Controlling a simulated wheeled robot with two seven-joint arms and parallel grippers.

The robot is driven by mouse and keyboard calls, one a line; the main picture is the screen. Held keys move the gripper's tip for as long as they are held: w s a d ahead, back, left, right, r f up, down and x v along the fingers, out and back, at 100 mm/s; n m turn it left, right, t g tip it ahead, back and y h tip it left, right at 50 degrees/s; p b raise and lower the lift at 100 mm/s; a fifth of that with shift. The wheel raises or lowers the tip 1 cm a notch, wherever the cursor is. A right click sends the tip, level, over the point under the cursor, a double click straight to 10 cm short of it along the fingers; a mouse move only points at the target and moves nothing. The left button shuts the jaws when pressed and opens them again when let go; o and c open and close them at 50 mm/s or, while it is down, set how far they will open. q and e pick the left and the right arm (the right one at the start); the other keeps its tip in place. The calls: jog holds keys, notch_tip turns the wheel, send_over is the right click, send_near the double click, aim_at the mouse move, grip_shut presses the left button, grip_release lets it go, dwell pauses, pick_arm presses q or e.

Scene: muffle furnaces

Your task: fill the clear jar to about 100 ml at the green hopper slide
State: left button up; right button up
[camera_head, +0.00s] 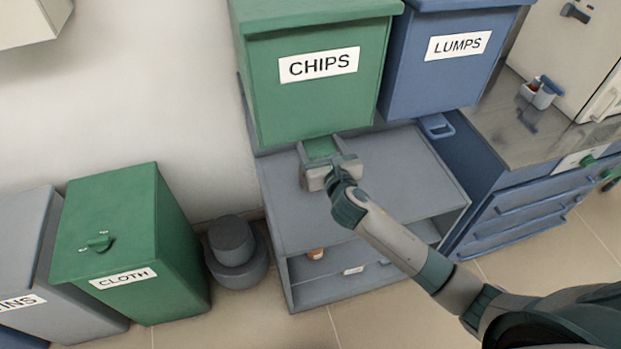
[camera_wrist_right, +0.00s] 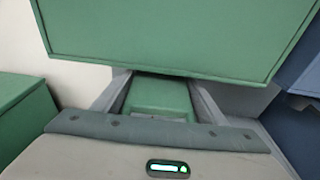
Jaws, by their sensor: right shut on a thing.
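The green hopper (camera_head: 320,85), labelled CHIPS, stands on a grey shelf stand. Its green slide (camera_head: 321,147) sticks out from under its front edge between two grey rails; it also shows in the right wrist view (camera_wrist_right: 160,98). My right gripper (camera_head: 330,174) is at the front end of the slide, in line with it, and appears shut on it. The gripper's body hides the slide's front end, and its fingertips do not show clearly. I cannot make out the clear jar in either view. My left gripper is not in view.
A blue LUMPS hopper (camera_head: 448,60) stands close on the right. The grey stand's top (camera_head: 400,165) is bare right of my gripper. A small orange-brown container (camera_head: 316,254) is on its lower shelf. A green CLOTH bin (camera_head: 130,240) and a dark grey round object (camera_head: 233,245) stand left.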

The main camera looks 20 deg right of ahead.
jog(key=shift+w+r, duration=0.1)
jog(key=shift+w, duration=0.8)
jog(key=o, duration=1)
jog(key=shift+o, duration=1)
jog(key=shift+w, duration=0.15)
